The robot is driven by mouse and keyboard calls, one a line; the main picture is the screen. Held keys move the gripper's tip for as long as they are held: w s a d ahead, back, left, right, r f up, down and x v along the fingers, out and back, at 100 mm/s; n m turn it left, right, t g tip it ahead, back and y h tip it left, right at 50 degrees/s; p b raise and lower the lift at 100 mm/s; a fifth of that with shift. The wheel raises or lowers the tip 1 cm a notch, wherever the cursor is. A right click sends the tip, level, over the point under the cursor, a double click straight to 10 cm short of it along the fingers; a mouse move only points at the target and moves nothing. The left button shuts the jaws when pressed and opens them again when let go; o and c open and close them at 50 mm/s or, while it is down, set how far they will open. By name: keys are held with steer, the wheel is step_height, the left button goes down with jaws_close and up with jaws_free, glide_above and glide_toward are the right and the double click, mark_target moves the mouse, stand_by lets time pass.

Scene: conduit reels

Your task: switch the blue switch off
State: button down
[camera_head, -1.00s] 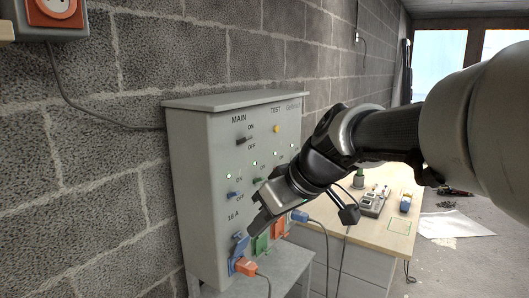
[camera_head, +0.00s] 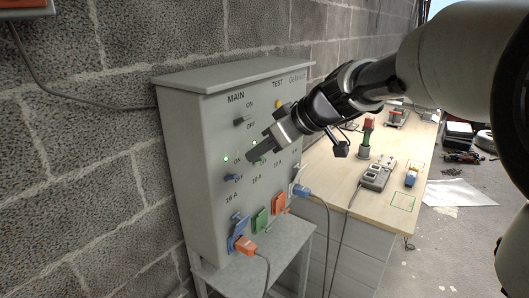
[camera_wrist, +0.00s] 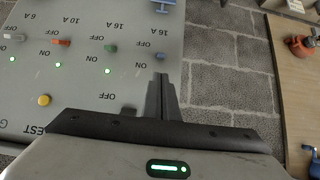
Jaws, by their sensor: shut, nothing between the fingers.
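The blue switch (camera_head: 232,178) is at the left end of the lower switch row on the grey panel box (camera_head: 196,150). A green light (camera_head: 226,158) glows above it. I cannot tell its lever position clearly. In the wrist view the blue switch (camera_wrist: 161,57) shows just beyond my fingertips, its panel upside down. My gripper (camera_head: 253,156) is shut and empty, in front of the panel, up and to the right of the blue switch. It looks apart from the switch. In the wrist view my gripper (camera_wrist: 162,79) points towards it, hiding the panel behind the fingers.
Close by are the main switch (camera_head: 240,122), a green switch (camera_wrist: 110,48), a red switch (camera_wrist: 61,42) and a yellow button (camera_wrist: 44,100). Below are blue, green and orange sockets with an orange plug (camera_head: 246,267) and cables. A wooden bench (camera_head: 335,200) stands right of the box.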

mark_target(232, 177)
steer(key=x, duration=0.8)
steer(key=shift+w+a+f+p, duration=0.1)
steer(key=shift+a+f+p, duration=0.1)
steer(key=shift+p, duration=0.1)
